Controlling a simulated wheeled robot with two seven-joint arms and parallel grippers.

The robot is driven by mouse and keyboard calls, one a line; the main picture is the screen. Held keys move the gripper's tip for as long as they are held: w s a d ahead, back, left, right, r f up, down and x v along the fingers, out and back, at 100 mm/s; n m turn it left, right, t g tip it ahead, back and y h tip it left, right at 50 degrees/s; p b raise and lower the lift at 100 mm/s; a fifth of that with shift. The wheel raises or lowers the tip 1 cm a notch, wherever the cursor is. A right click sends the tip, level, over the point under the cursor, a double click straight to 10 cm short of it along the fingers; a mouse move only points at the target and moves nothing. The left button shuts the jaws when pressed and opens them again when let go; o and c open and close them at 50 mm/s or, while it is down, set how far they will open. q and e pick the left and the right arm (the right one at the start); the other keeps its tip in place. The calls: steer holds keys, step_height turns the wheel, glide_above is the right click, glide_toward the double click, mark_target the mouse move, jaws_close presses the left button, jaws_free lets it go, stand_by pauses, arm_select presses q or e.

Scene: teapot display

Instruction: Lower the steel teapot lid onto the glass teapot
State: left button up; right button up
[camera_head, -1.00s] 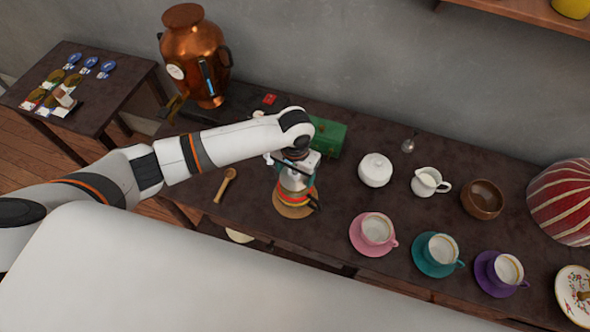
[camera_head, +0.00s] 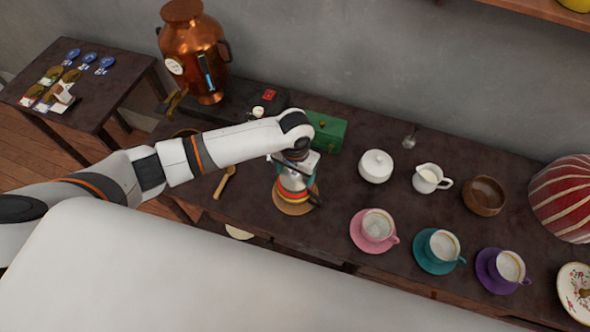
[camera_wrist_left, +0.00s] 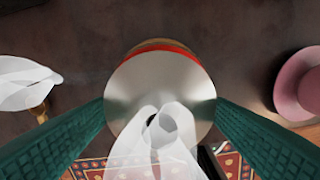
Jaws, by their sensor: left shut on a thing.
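My left gripper (camera_head: 298,171) comes down from above over the glass teapot (camera_head: 292,188), which shows red, orange and yellow bands and a dark handle at its right. The teapot stands upright on a round wooden mat (camera_head: 290,208). In the left wrist view the steel lid (camera_wrist_left: 130,90) is a round, shiny disc between my two green finger pads. The gripper is shut on it. An orange-red edge of the teapot shows just beyond the lid. The gripper mostly hides the lid in the head view, and I cannot tell whether it touches the teapot. My right gripper is out of view.
A green box (camera_head: 329,132) stands close behind the teapot, and a wooden spoon (camera_head: 223,182) lies to its left. The pink saucer (camera_head: 362,243) with its cup is to the right. A white lidded bowl (camera_head: 375,167) and jug (camera_head: 428,178) stand further back.

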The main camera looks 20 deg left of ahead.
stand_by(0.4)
arm_select(q)
steer(key=shift+r+p, duration=0.1)
steer(key=shift+p, duration=0.4)
steer(key=shift+f, duration=0.35)
stand_by(0.3)
steer(key=o, duration=1.1)
steer(key=shift+p, duration=0.3)
